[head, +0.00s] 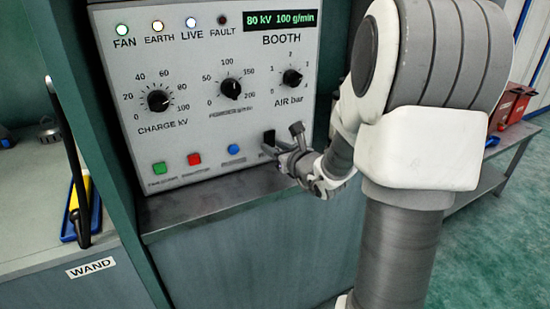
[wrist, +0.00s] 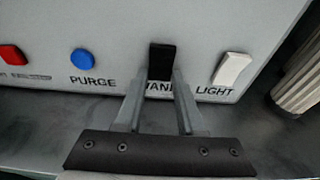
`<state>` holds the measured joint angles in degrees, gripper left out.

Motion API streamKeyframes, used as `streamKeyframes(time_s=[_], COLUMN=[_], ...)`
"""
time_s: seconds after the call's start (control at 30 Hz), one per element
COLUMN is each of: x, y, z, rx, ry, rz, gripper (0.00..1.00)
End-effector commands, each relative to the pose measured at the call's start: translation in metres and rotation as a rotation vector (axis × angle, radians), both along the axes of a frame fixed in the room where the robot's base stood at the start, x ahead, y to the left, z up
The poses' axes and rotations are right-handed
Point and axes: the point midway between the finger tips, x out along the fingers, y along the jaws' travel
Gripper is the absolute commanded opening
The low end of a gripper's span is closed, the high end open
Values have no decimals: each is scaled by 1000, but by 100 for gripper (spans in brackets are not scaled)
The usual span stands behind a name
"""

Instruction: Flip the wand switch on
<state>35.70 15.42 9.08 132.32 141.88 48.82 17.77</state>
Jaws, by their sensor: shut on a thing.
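The wand switch (wrist: 161,58) is a black rocker on the grey booth panel, with its WAND label partly hidden by my fingers in the wrist view. My gripper (wrist: 161,82) has one finger at each side of the switch's lower part and is shut on it. In the head view the switch (head: 268,137) shows at the panel's lower right, with my gripper (head: 274,151) reaching it from the right. I cannot tell from the rocker's tilt whether it is on or off.
A white LIGHT switch (wrist: 232,69) sits close to the right of my fingers, and a blue PURGE button (wrist: 83,62) to the left. Red (head: 194,159) and green (head: 159,168) buttons are further left. A metal ledge (head: 220,200) runs below the panel.

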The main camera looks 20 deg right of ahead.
Motion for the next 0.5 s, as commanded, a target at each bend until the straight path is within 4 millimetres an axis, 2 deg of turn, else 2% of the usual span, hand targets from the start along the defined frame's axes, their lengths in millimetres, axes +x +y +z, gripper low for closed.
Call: streamKeyframes(time_s=[0.07, 0.5], x=[1, 1], y=[0, 0], z=[-7, -1], rx=[0, 3], ry=[-29, -89], rz=[1, 0], gripper=[0, 0])
